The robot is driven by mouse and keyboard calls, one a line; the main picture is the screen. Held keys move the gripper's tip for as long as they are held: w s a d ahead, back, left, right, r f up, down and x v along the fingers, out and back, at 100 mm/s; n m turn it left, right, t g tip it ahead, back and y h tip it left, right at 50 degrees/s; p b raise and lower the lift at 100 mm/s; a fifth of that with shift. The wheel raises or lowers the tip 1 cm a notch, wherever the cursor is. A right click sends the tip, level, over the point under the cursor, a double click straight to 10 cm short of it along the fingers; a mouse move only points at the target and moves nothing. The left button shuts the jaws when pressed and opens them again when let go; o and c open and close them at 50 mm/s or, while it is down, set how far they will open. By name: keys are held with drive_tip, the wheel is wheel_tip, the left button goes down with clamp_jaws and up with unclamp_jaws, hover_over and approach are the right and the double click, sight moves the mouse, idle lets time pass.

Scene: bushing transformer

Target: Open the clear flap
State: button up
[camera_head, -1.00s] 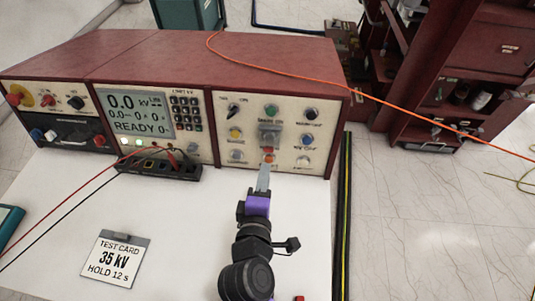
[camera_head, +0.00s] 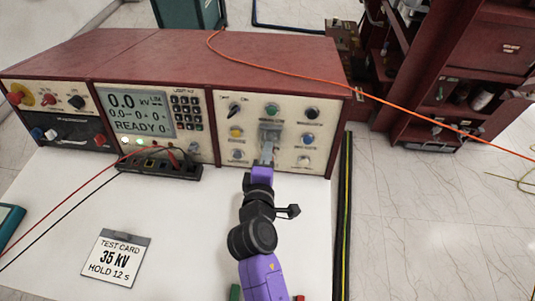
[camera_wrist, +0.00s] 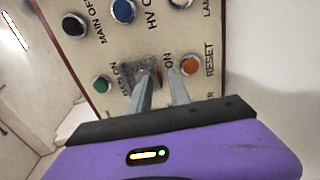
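The clear flap (camera_head: 270,131) is a small greyish see-through cover on the right-hand control panel, below a green button. In the wrist view the flap (camera_wrist: 146,72) lies at the tip of the left finger. My gripper (camera_head: 266,154) reaches up to the flap from below and in front. In the wrist view my gripper (camera_wrist: 162,80) shows two grey fingers with a gap between them and nothing clearly held. Whether a fingertip touches the flap I cannot tell. The fingers hide part of the flap's lower edge and the panel under it.
Knobs and buttons surround the flap, including a green button (camera_head: 271,110) and an orange button (camera_wrist: 190,66). A black terminal block (camera_head: 160,168) with red and black leads is to the left. A test card (camera_head: 115,258) lies on the white tabletop. An orange cable (camera_head: 290,73) crosses the console top.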

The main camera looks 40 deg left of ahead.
clamp_jaws()
idle(1.2)
